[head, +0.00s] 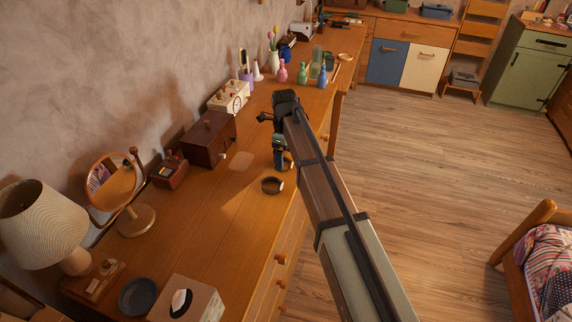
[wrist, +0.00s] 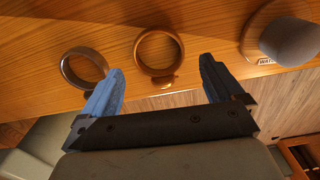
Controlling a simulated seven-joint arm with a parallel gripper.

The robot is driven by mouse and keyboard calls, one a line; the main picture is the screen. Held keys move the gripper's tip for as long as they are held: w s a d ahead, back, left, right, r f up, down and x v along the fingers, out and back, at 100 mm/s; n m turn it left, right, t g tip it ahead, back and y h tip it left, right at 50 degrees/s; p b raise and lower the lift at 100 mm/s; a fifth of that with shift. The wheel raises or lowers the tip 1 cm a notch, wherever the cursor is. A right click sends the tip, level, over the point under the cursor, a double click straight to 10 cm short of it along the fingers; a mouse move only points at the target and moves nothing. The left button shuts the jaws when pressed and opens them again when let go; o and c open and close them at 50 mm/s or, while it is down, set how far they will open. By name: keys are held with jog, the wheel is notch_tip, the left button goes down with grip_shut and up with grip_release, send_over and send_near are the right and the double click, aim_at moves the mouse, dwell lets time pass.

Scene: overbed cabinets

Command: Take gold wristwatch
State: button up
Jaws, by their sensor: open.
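The gold wristwatch (wrist: 137,51), a gold-brown ring with a shiny face on its lower side, stands on the wooden desktop in the wrist view. It shows between and just beyond the blue fingertips of my gripper (wrist: 161,70), which is open and empty. I cannot tell how much height separates them. A second, darker grey-brown watch (wrist: 65,72) is left of it, close to the left fingertip. In the head view my gripper (head: 281,158) is low over the desk, and a dark watch (head: 265,187) lies just nearer the camera. The gold one appears hidden behind my gripper there.
A grey rounded object (wrist: 290,40) stands right of the gold watch in the wrist view. A brown box (head: 203,145) and a round mirror (head: 113,185) stand along the wall side. A tissue box (head: 200,300) is at the near end. The desk's front edge is close by.

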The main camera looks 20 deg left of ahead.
jog(key=shift+f, duration=1.35)
jog(key=shift+c, duration=0.4)
jog(key=c, duration=1.1)
